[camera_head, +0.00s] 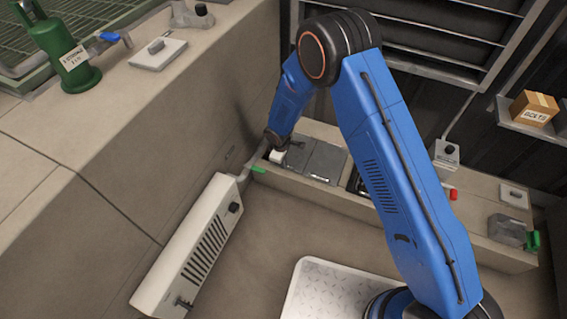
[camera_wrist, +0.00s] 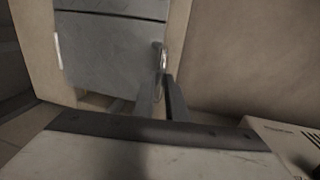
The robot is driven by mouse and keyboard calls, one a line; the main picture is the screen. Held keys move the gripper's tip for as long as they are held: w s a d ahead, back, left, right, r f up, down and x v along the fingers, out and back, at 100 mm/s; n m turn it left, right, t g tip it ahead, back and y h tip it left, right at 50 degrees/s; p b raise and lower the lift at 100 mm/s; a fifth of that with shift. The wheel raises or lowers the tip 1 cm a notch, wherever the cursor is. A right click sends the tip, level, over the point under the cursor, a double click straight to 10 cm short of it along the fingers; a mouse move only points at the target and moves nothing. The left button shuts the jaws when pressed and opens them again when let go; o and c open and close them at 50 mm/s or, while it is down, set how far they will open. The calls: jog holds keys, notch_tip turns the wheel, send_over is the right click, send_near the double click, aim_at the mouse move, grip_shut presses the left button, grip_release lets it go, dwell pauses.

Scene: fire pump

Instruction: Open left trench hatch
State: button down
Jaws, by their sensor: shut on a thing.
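The left trench hatch (camera_head: 297,153) is a grey metal plate at the left end of the low concrete ledge, partly hidden behind my arm's end. A second grey plate (camera_head: 325,161) lies just to its right. In the wrist view a scuffed grey hatch plate (camera_wrist: 112,52) fills the upper left, with a dark seam across it. A small metal handle (camera_wrist: 164,57) stands at its right edge. My gripper (camera_wrist: 162,80) reaches to this handle and is shut on it. In the head view my gripper (camera_head: 277,156) is at the hatch's left side. Its fingertips are too small to make out there.
A white heater-like box (camera_head: 200,245) leans along the left wall, near my gripper. A green handle (camera_head: 258,169) sits at the ledge's front left. A dark opening and a red-tipped part (camera_head: 453,194) are farther right.

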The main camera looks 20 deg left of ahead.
jog(key=w+d+r+g, duration=0.1)
jog(key=w+r+g, duration=0.2)
jog(key=w+r, duration=0.8)
jog(key=w+d+r, duration=0.1)
jog(key=w+r, duration=0.5)
jog(key=w, duration=0.6)
jog(key=shift+d+r, duration=0.35)
jog(key=c, duration=1.8)
grip_release()
jog(key=shift+o, duration=0.2)
jog(key=shift+r, duration=0.1)
